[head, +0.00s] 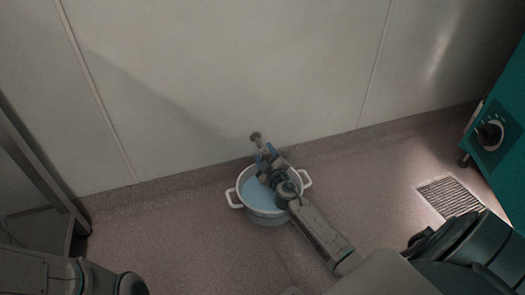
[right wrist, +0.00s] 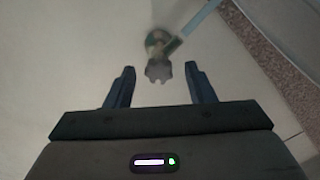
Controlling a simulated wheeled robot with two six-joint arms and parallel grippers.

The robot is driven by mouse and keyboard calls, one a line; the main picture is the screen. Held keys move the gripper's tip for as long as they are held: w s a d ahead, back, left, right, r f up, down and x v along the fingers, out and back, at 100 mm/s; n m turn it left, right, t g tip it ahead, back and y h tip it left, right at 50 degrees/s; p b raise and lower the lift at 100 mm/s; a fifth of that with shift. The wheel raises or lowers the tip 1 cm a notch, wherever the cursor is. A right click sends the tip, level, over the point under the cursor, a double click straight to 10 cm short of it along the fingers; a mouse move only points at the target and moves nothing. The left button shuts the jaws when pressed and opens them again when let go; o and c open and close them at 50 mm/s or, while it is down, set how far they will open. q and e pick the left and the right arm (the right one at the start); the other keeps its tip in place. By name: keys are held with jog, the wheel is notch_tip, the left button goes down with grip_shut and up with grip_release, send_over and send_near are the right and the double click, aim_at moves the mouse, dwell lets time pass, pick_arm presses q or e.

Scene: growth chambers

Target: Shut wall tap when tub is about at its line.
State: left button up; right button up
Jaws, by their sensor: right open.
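The wall tap (head: 256,137) sticks out low on the pale wall, just beyond my right gripper. In the right wrist view a brassy tap body (right wrist: 156,40) and a grey notched knob (right wrist: 158,72) show ahead of the gap between the fingers. My right gripper (head: 266,157) is open and empty at the tap; it also shows in the right wrist view (right wrist: 160,82). The white two-handled tub (head: 268,217) stands on the floor below, with bluish water (head: 257,193) in it. My arm hides part of the tub, and I cannot make out its line. My left gripper is out of view.
A teal cabinet with a dial (head: 490,135) stands at the right. A floor grate (head: 450,196) lies in front of it. A grey metal frame (head: 40,165) stands at the left. The floor left of the tub is clear.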

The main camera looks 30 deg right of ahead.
jog(key=v, duration=0.8)
jog(key=shift+s, duration=0.15)
